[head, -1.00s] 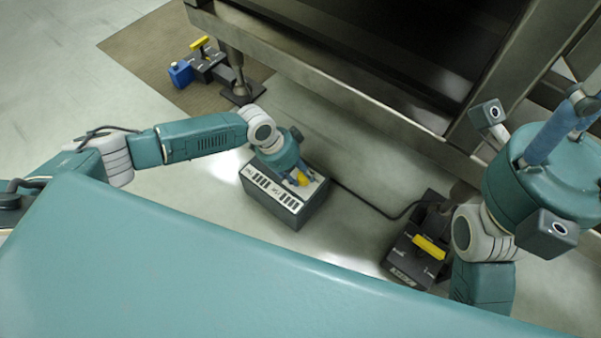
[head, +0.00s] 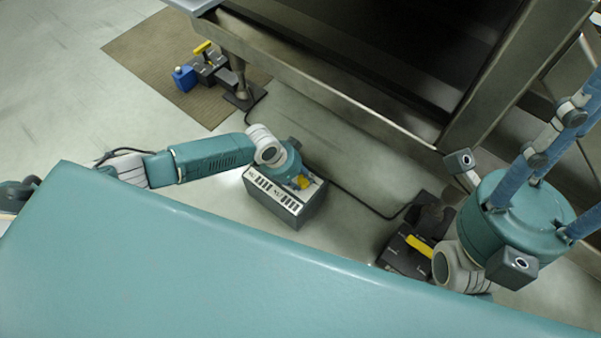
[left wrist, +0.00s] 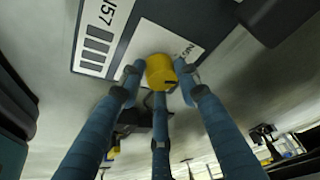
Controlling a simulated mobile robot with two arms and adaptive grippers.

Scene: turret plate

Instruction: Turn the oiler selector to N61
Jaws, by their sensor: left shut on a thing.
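The oiler selector (head: 287,207) is a dark box on the floor with a white labelled top plate. Its yellow knob (left wrist: 160,68) shows in the left wrist view, beside a printed N57 and a second, partly hidden label. My left gripper (head: 300,181) reaches down over the box. Its blue fingers are closed around the knob, touching it from several sides. Which label the knob points to cannot be made out. My right gripper (head: 582,155) is at the right edge, fingers spread and empty, tips partly out of frame.
A dark pedal-like unit with a yellow bar (head: 420,245) sits on the floor by my right arm. Another with a yellow lever and blue part (head: 203,66) stands on a brown mat (head: 140,50). A metal machine frame (head: 330,85) overhangs behind. A cable (head: 360,200) runs along the floor.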

